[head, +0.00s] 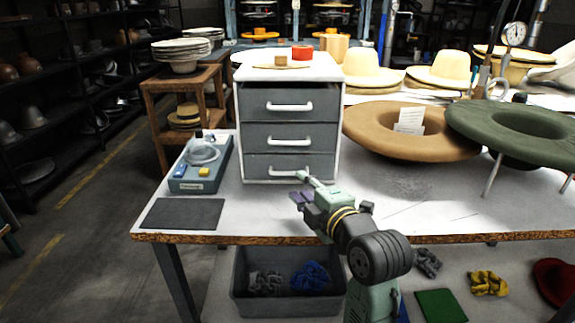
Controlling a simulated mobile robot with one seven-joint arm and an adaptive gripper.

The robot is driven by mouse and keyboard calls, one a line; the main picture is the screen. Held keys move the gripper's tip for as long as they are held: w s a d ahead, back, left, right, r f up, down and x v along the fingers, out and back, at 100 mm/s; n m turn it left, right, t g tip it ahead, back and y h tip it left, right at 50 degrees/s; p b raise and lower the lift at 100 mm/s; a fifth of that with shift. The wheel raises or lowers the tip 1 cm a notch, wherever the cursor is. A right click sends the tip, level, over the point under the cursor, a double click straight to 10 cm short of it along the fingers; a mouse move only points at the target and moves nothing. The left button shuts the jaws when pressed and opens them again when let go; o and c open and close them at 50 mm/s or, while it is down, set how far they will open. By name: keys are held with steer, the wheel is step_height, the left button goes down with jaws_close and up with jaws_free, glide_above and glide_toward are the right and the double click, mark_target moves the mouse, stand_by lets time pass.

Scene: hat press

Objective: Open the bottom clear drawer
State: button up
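A small white cabinet (239,140) stands on the workbench with three stacked drawers. The drawer fronts look grey and opaque rather than clear. The bottom drawer (262,162) appears closed, with a white bar handle (285,172) across its front. The top drawer (262,102) and middle drawer (262,136) also look closed. My gripper (299,190) is just in front of and below the bottom drawer, pointing up-left near the right part of its handle. It overlaps the handle's right end in view; contact and finger opening cannot be made out.
A grey device (201,170) and a dark mat (182,214) lie left of the cabinet. A tan hat (375,135) and a green hat (520,125) on a stand are to the right. The bench top between my gripper and the hats is mostly clear. A grey bin (240,290) is below.

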mark_target(291, 174)
steer(key=shift+d+f, duration=0.45)
steer(key=shift+d, duration=0.3)
steer(key=shift+w+f, duration=0.15)
steer(key=p+x, duration=0.2)
steer(key=x, duration=0.8)
steer(key=shift+w+f, duration=0.15)
steer(key=shift+c, duration=0.6)
jaws_close()
